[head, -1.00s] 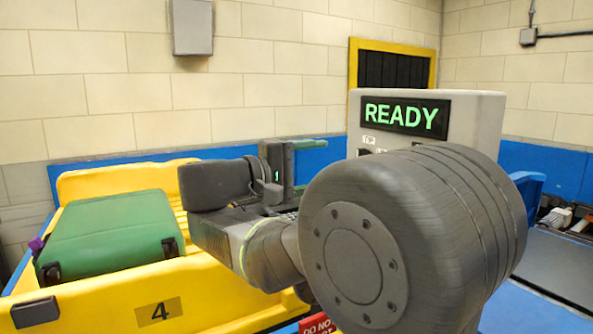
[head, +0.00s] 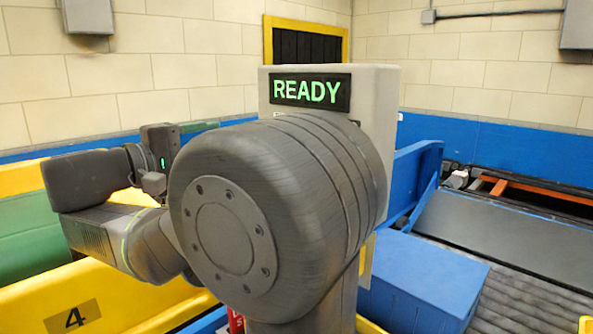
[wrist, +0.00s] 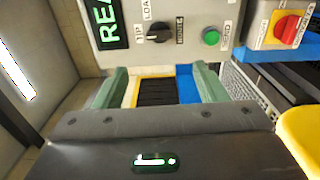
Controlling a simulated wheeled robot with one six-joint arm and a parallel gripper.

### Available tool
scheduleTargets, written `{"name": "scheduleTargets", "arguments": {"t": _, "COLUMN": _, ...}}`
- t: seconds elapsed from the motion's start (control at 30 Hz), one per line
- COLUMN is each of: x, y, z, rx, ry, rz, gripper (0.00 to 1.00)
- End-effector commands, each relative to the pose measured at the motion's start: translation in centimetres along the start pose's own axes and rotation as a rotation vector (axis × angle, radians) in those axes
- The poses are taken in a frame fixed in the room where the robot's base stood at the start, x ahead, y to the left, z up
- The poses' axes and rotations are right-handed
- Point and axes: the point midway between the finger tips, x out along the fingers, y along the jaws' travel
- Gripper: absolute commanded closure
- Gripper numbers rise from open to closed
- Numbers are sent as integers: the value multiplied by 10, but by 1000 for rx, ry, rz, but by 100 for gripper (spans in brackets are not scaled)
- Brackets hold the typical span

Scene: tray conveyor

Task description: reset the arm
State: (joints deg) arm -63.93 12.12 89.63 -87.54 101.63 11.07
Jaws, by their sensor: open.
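My gripper (wrist: 161,88) is open and empty. In the wrist view its two green fingers stand apart, with a dark yellow-framed opening in the wall beyond the gap. In the head view my gripper shows at the left of my large round arm joint, which hides part of it. The arm is folded in front of the grey control box (head: 386,105), whose screen (head: 310,91) reads READY. In the wrist view the box (wrist: 222,25) carries a black knob (wrist: 159,36) and a green button (wrist: 211,38).
A green suitcase (head: 28,240) lies in the yellow tray (head: 135,304) marked 4, cut off at the left. A blue box (head: 425,278) and a roller conveyor (head: 525,300) are at the right. A red stop button (wrist: 287,27) shows in the wrist view.

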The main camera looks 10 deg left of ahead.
Motion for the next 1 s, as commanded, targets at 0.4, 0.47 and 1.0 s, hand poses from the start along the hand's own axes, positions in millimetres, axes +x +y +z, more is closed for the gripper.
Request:
{"name": "scheduleTargets", "arguments": {"t": 0.4, "x": 55, "y": 0, "z": 1, "rx": 0, "ry": -5, "rz": 0, "gripper": 35}}
{"name": "scheduleTargets", "arguments": {"t": 0.47, "x": 64, "y": 0, "z": 1, "rx": 0, "ry": -5, "rz": 0, "gripper": 35}}
{"name": "scheduleTargets", "arguments": {"t": 1.0, "x": 130, "y": 1, "z": 0, "rx": 1, "ry": -2, "rz": 1, "gripper": 35}}
